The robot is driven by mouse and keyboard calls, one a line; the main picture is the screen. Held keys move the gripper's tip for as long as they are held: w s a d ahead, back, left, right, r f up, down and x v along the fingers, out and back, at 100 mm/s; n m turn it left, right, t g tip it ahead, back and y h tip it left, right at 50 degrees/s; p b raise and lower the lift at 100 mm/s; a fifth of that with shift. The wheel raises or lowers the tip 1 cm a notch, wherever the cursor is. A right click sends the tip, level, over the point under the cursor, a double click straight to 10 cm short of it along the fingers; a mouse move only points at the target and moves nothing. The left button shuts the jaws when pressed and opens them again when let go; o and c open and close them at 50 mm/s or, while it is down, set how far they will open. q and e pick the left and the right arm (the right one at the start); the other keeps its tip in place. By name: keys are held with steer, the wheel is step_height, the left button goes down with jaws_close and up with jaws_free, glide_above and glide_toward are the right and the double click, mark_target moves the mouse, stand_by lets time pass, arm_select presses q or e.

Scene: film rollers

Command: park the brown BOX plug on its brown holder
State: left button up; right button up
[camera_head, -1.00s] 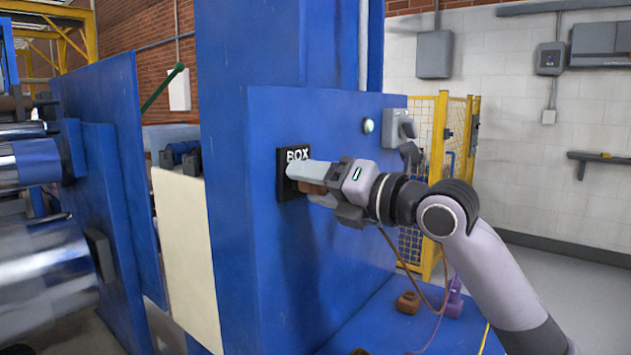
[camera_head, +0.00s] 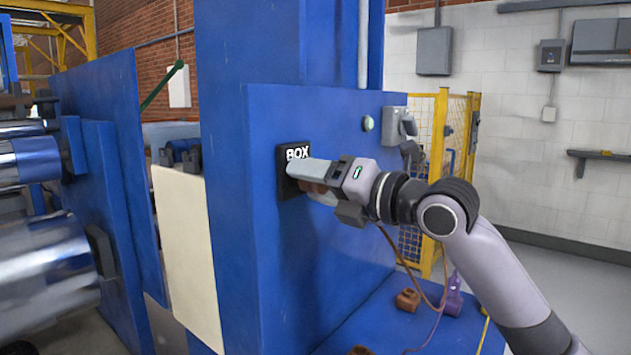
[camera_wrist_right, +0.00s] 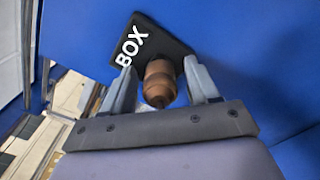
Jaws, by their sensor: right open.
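The brown plug (camera_wrist_right: 159,84) sits at the black BOX socket plate (camera_head: 293,160) on the blue machine panel. My right gripper (camera_head: 304,172) is at the plate. In the right wrist view its two grey fingers stand one on each side of the plug, with visible gaps, so it is open around the plug. In the head view the fingers mostly hide the plug. A brown cable (camera_head: 397,258) hangs below the gripper. A small brown block (camera_head: 408,300), seemingly the brown holder, sits on the blue ledge at lower right. My left gripper is not in view.
A purple plug-like piece (camera_head: 454,297) stands on the ledge beside the brown block, with a purple cable. Another brown piece (camera_head: 360,350) is cut off at the bottom edge. Shiny rollers (camera_head: 45,260) are at left. A yellow mesh fence (camera_head: 440,165) stands behind.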

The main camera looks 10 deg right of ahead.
stand_by(0.4)
jaws_close()
steer(key=shift+o, duration=2.4)
jaws_free()
steer(key=b+v, duration=0.1)
steer(key=v, duration=0.6)
steer(key=shift+s+d, duration=0.1)
steer(key=shift+s, duration=0.05)
